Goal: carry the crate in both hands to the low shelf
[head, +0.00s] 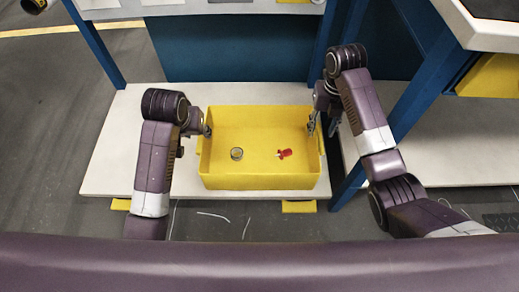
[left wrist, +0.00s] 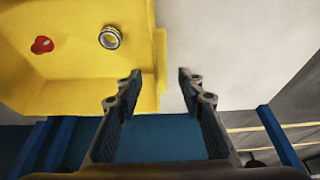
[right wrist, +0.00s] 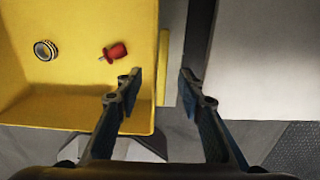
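The yellow crate (head: 260,182) sits level on the white low shelf (head: 110,150) in the head view. Inside lie a metal ring (head: 237,153) and a red-handled piece (head: 285,153). My left gripper (head: 207,129) is at the crate's left side and my right gripper (head: 312,122) at its right side. In the left wrist view the left fingers (left wrist: 160,82) are spread, with the crate's side edge between them. In the right wrist view the right fingers (right wrist: 160,82) are also spread around a yellow side edge, with gaps visible. Neither gripper visibly pinches the crate.
Blue uprights (head: 95,45) flank the low shelf, and a blue panel (head: 235,48) stands behind it. Another white surface (head: 450,150) lies to the right, past a blue post. Bare shelf shows left of the crate.

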